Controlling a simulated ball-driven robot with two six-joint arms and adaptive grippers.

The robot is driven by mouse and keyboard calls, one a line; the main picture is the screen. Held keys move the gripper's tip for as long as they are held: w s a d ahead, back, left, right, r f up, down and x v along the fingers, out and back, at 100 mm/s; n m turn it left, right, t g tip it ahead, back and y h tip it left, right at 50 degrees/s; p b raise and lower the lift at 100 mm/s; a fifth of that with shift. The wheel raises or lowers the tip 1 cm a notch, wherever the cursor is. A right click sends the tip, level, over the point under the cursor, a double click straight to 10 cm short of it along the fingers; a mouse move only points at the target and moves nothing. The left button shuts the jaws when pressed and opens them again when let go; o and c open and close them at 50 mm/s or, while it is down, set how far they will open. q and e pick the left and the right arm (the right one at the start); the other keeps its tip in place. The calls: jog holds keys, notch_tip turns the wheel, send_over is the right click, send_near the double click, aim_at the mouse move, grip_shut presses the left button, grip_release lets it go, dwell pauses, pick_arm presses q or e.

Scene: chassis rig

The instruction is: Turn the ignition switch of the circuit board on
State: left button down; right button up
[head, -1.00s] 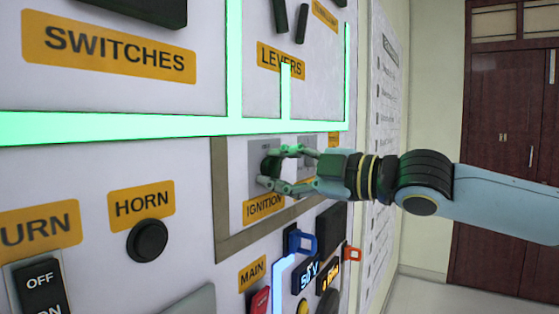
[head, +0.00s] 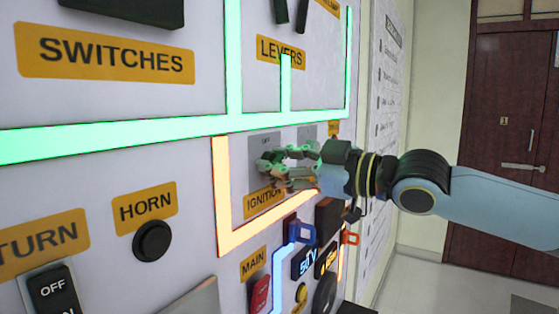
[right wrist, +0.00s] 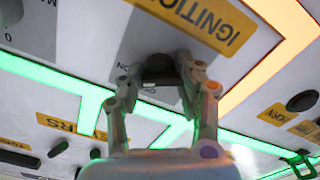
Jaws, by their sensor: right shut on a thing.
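The ignition switch is a dark knob on a grey plate (head: 262,143) above the yellow IGNITION label (head: 264,202) on the white circuit board. In the right wrist view the dark knob (right wrist: 160,68) sits between my fingertips. My right gripper (head: 272,168) is shut on this knob, its fingers tilted in the head view and largely hiding it there. The strip (head: 224,195) bordering the ignition area glows orange. My left gripper is in neither view.
A black HORN button (head: 152,241) is at lower left. A red MAIN switch (head: 260,294) and a blue bracket (head: 301,232) lie below the ignition area. Green glowing strips (head: 120,138) run above. Open floor (head: 440,270) is at right.

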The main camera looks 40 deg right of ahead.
aim_at(266, 103)
jog(key=shift+f, duration=0.15)
jog(key=o, duration=1.1)
jog(key=shift+r, duration=0.25)
notch_tip(266, 103, up, 10)
jog(key=shift+f, duration=0.15)
jog(key=shift+s+f, duration=0.1)
